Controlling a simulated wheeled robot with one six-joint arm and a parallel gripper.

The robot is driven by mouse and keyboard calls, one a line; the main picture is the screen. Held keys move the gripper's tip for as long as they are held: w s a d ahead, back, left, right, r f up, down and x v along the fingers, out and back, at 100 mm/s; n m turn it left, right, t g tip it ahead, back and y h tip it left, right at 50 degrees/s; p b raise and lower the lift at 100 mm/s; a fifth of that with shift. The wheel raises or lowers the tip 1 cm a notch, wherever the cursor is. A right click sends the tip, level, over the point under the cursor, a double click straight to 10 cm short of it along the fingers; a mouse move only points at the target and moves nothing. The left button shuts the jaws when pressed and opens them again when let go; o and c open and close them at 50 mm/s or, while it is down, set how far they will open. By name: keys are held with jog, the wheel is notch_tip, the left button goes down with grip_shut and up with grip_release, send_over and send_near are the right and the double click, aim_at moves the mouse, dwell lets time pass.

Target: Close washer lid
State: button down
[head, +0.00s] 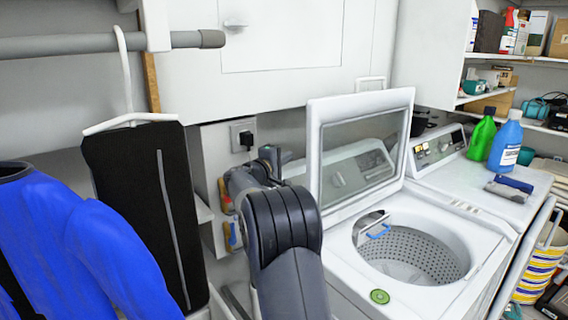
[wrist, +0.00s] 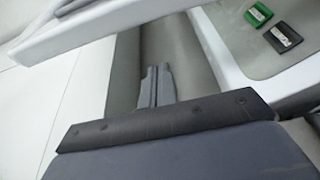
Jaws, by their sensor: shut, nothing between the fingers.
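The washer (head: 345,290) stands right of centre in the head view, with its drum opening (head: 415,250) uncovered. Its white lid (head: 318,190), with a clear window, stands open and upright at the left side of the opening. My arm reaches up to the left of the lid. My gripper's fingers (wrist: 155,86) are together and empty in the wrist view; in the head view the fingertips are hard to make out. A white edge (wrist: 100,25) crosses the top of the wrist view beyond the fingers; I cannot tell whether they touch it.
A second white machine (head: 485,185) on the right carries a green bottle (head: 482,135), a blue bottle (head: 505,145) and a grey-blue tool (head: 508,188). Hanging dark (head: 135,190) and blue clothes (head: 75,235) fill the left. A green disc (head: 380,296) lies on the washer's front rim.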

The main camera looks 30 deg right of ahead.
jog(key=s+d+p, duration=0.1)
jog(key=s+d, duration=0.2)
jog(key=shift+d+r, duration=0.1)
jog(key=shift+r, duration=0.05)
dwell(0.3)
dwell(0.4)
